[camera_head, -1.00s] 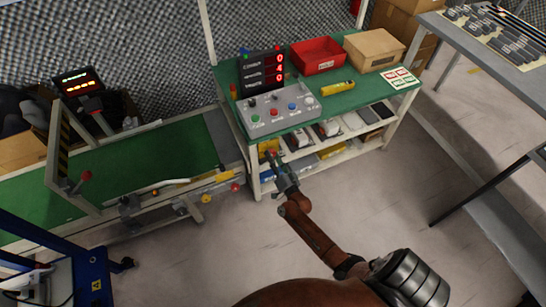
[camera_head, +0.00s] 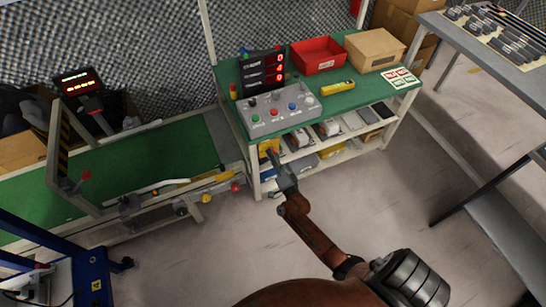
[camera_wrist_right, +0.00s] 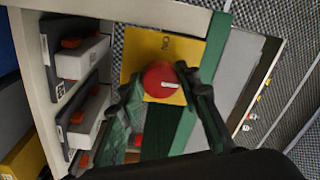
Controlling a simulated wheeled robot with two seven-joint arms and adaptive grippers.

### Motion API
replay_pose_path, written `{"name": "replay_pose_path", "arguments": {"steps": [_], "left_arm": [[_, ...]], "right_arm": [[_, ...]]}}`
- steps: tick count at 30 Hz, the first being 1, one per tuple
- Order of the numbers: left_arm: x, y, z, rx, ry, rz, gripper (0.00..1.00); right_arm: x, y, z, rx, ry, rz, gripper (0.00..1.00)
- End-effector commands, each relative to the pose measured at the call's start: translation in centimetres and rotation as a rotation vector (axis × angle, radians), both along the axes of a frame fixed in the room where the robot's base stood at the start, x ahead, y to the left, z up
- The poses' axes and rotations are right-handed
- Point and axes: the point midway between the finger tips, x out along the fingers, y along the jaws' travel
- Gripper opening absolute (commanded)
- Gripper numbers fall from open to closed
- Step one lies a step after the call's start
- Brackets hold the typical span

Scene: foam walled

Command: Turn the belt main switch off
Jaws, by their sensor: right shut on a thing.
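The belt main switch is a round red knob (camera_wrist_right: 160,80) with a short white mark, on a yellow plate (camera_wrist_right: 140,50) with a small dark label above the knob in the right wrist view. The white mark lies nearly level there, on the knob's right half. My right gripper (camera_wrist_right: 163,88) is shut on the knob, one green-and-dark finger on each side. In the head view my right gripper (camera_head: 272,157) reaches the left front of the green workbench, beside the yellow plate (camera_head: 264,146), and mostly hides the knob. My left gripper is not in view.
The workbench (camera_head: 352,97) carries a grey button panel (camera_head: 277,113), a red counter display (camera_head: 262,73), a red bin (camera_head: 317,54) and a cardboard box (camera_head: 374,49). A green conveyor belt (camera_head: 150,160) runs at left. The floor (camera_head: 390,200) right of my arm is clear.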

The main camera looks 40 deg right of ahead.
Motion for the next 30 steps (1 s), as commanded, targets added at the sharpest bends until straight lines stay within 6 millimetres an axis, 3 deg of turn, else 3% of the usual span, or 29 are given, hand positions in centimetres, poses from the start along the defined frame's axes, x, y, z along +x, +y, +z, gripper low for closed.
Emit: {"name": "replay_pose_path", "arguments": {"steps": [5,6,13,23,30], "left_arm": [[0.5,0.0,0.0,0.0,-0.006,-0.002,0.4],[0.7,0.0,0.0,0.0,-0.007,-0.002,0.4],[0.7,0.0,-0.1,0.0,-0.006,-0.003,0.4],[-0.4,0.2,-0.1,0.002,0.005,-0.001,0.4],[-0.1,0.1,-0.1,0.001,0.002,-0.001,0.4]], "right_arm": [[-0.1,0.1,-0.2,0.004,0.003,0.001,0.07],[-0.1,0.1,-0.2,0.004,0.003,0.001,0.32],[-0.1,0.0,-0.1,0.001,0.002,0.0,0.48],[-0.3,0.1,-0.1,0.0,0.001,0.0,0.49],[-3.8,0.9,-0.5,0.002,0.002,-0.001,0.49]]}}
